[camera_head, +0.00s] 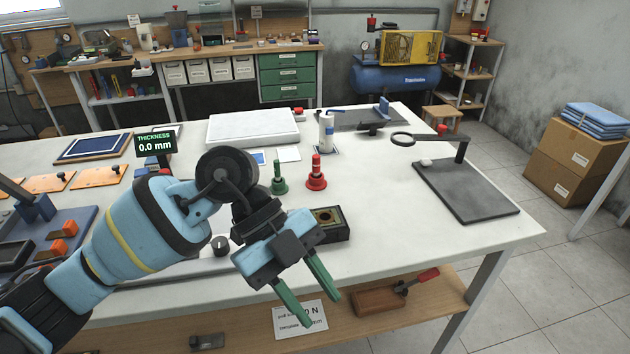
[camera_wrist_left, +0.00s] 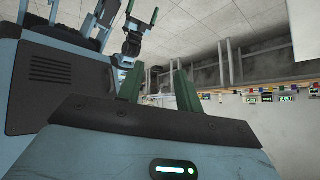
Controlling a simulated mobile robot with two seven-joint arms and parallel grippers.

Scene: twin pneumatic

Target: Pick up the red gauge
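The red gauge (camera_head: 316,177) stands upright on the white table in the head view, with a wide round base and a narrow stem. My left gripper (camera_head: 322,308) is open and empty, its green fingers pointing down and right past the table's front edge. It is nearer to me than the red gauge and well apart from it. In the left wrist view its two fingers (camera_wrist_left: 158,72) stand apart with nothing between them. The gauge is not seen there. My right gripper (camera_wrist_left: 142,12) appears at the top of that view, fingers spread and empty.
A similar green gauge (camera_head: 279,180) stands just left of the red one. A dark block with a round recess (camera_head: 330,222) sits between gripper and gauges. A white bottle (camera_head: 326,132) stands behind; a magnifier stand (camera_head: 462,150) and dark mat (camera_head: 465,190) are at right.

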